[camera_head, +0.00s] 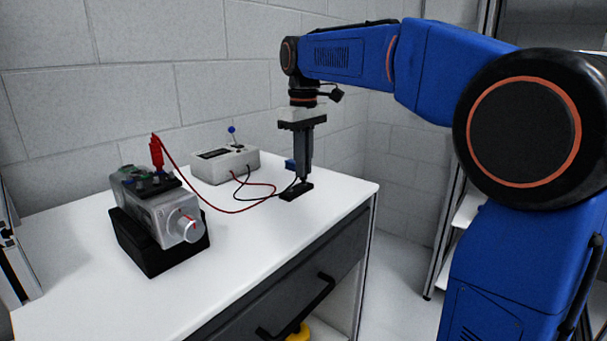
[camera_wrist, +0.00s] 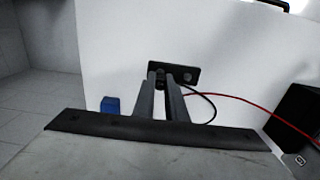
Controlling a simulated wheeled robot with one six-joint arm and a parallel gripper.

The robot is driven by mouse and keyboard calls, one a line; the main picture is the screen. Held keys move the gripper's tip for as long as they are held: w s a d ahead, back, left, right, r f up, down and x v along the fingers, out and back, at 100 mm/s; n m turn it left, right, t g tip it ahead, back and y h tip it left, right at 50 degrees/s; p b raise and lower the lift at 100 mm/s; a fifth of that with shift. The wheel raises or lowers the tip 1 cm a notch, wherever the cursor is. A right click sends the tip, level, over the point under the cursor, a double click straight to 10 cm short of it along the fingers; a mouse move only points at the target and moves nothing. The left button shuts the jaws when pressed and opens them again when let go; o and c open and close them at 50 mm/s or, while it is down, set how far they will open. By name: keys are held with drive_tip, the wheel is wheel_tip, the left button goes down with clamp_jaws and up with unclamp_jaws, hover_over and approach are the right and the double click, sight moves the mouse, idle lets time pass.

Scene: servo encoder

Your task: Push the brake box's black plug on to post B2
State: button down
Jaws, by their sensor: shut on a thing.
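My gripper (camera_head: 304,180) points straight down over the back right part of the white table, its fingertips (camera_wrist: 164,78) at a small black holder (camera_head: 296,191). The fingers are shut on the black plug, which they mostly hide. The holder also shows in the wrist view (camera_wrist: 188,74), with a round spot right of the fingers. A black cable (camera_head: 249,182) runs from near the gripper to the pale brake box (camera_head: 224,165), which has a blue-tipped lever. The servo unit (camera_head: 168,209) sits in a black stand at the left, with a red plug (camera_head: 156,152) upright on its top. Post labels are unreadable.
A red cable (camera_head: 234,212) loops across the table between the red plug and the brake box. A small blue block (camera_head: 290,164) stands just behind my gripper. The table's right edge is near. The front middle of the tabletop is clear.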

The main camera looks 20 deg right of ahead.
drive_tip(key=shift+r, duration=0.1)
idle(0.3)
drive_tip(key=shift+r, duration=2.45)
